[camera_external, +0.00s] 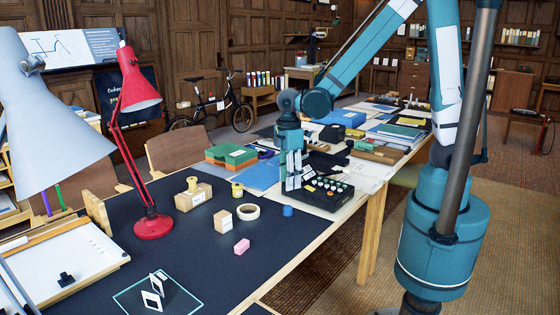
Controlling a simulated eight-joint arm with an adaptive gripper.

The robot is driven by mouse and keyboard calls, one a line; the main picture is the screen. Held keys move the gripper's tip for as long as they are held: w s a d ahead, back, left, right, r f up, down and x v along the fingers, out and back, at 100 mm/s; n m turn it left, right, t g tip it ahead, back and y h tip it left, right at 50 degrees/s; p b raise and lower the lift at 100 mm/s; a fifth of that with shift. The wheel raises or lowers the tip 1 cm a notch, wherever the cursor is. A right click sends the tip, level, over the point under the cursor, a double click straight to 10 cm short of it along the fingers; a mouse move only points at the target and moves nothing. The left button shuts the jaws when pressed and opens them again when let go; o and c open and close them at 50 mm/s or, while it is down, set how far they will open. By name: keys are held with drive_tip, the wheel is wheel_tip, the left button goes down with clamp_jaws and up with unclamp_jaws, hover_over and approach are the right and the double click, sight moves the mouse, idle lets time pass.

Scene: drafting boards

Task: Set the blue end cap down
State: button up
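A small blue cylinder (288,211), which looks like the blue end cap, shows just below my gripper. It appears to rest upright on the dark mat (215,268) near the table's front right edge. My gripper (291,190) points down above it, with a small gap seeming to show between them. The fingers are small and seen from one side, so I cannot tell whether they are open or shut. I see nothing clearly held between them.
A black tray of round pieces (325,192) is close on the right. A red lamp (153,225) stands left.

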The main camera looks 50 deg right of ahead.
idle(0.5)
drive_tip(key=s+d+r+m+t, duration=0.2)
drive_tip(key=s+d+r+m, duration=0.1)
drive_tip(key=d+r, duration=0.3)
drive_tip(key=s+d+r+m+t, duration=0.2)
drive_tip(key=d+r+m, duration=0.4)
drive_tip(key=d, duration=0.4)
drive_tip(key=s+d+r+m+t, duration=0.3)
drive_tip(key=s+d+r+m, duration=0.1)
drive_tip(key=d+r, duration=0.4)
drive_tip(key=shift+s, duration=0.6)
